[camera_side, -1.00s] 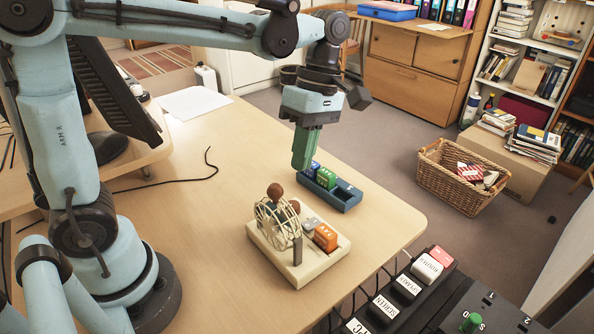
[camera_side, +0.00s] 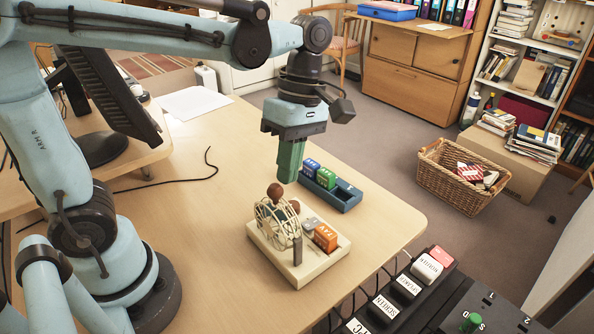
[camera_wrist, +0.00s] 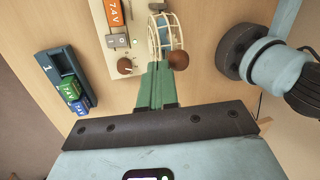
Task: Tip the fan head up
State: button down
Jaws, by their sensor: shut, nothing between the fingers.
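My gripper (camera_side: 289,180) has green fingers pointing down, above and slightly behind the fan. The fingers (camera_wrist: 157,68) are shut together with nothing between them. Whether the tips touch the knob or cage I cannot tell.
An orange 7.4V battery (camera_side: 325,238) sits on the fan base. A blue tray (camera_side: 341,198) with green and blue batteries stands behind it. A power strip (camera_side: 405,288) with labelled plugs is at the front right. The table left of the fan is clear except a black cable (camera_side: 190,176).

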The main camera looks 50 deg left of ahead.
aim_at(270, 186)
jog(key=shift+s+t, duration=0.15)
jog(key=shift+t, duration=0.15)
jog(key=shift+s+r+t, duration=0.15)
jog(key=shift+s+t, duration=0.3)
jog(key=shift+t, duration=0.35)
jog(key=shift+s, duration=0.65)
jog(key=shift+s+t, duration=0.75)
jog(key=shift+t, duration=0.05)
jog(key=shift+s+f, duration=0.2)
jog(key=shift+s, duration=0.65)
jog(key=shift+s+f, duration=0.15)
jog(key=shift+s, duration=0.7)
